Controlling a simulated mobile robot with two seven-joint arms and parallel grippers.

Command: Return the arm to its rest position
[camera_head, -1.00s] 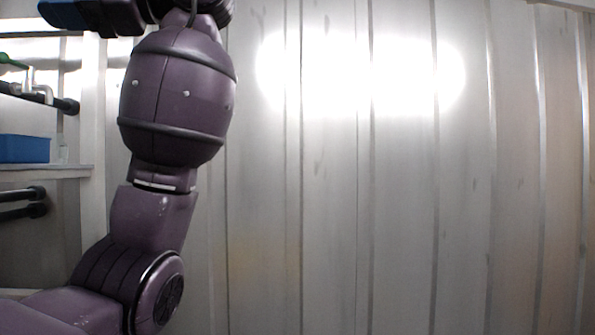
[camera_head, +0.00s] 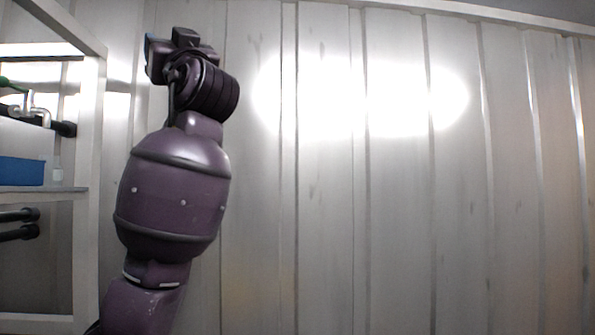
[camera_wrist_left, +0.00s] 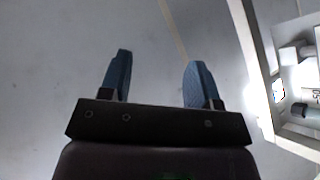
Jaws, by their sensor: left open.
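My left arm (camera_head: 172,195) rises upright at the left of the head view, in front of the wall. At its top is the dark wrist and gripper body, with its fingers mostly hidden behind it. In the left wrist view my left gripper (camera_wrist_left: 158,82) shows two blue fingers set well apart, with nothing between them. My right gripper is in neither view.
A white-framed rack (camera_head: 88,180) stands at the left, with a blue box (camera_head: 22,171) on its shelf and dark pipe ends (camera_head: 20,232) below. A grey panelled wall (camera_head: 390,220) fills the background. The space right of the arm is clear.

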